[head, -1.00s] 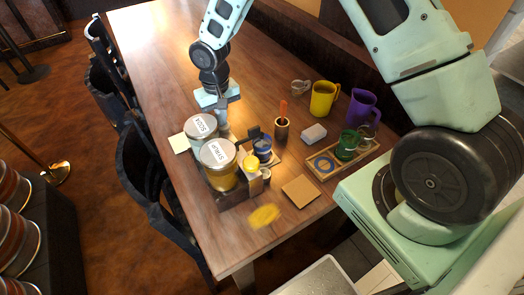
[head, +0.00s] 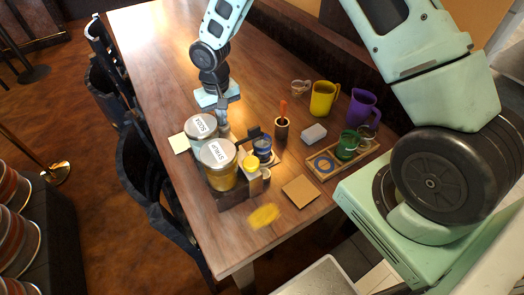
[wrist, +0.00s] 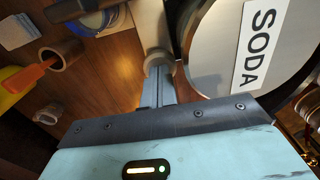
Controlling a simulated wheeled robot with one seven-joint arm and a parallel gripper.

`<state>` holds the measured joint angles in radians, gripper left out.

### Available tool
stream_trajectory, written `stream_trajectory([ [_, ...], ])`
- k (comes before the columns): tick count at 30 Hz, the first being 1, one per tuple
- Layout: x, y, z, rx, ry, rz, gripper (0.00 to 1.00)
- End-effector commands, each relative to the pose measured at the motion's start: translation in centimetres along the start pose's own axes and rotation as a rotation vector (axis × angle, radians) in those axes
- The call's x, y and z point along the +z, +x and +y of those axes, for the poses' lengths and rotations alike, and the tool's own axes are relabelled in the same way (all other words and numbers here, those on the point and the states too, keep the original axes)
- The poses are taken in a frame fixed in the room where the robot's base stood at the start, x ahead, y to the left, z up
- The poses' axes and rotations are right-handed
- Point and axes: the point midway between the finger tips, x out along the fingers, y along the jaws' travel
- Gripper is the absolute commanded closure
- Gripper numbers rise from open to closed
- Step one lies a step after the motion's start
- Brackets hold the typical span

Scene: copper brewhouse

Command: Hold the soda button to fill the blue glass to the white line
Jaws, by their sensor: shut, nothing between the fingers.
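The soda tank (head: 201,125) is a round canister with a grey lid marked SODA; the lid also shows in the wrist view (wrist: 230,60). My gripper (head: 223,127) is shut and empty, pointing down just right of this tank. In the wrist view its fingertips (wrist: 160,72) are at a pale round knob (wrist: 157,60), which looks like the soda button; whether they touch it I cannot tell. The blue glass (head: 262,148) stands upright at the dispenser's right side. Its white line and fill level are too small to tell.
The syrup tank (head: 218,158) and a yellow button (head: 251,162) are nearer the front. A brown cup with an orange-handled tool (head: 282,130), yellow mug (head: 324,99), purple mug (head: 362,109) and wooden tray with a green mug (head: 325,172) stand right. The far table is clear.

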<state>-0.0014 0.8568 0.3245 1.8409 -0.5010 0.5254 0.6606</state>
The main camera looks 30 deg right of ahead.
Motion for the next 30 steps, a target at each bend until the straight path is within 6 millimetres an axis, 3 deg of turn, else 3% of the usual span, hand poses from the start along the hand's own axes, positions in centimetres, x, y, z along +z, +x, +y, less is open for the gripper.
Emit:
stream_trajectory([
  [5, 0.0, -0.8, 0.0, 0.0, 0.0, -0.001, 1.0],
  [18, 0.0, -5.7, 0.0, 0.0, -0.001, -0.001, 1.0],
  [30, 0.0, -5.7, 0.0, 0.0, 0.0, 0.0, 1.0],
])
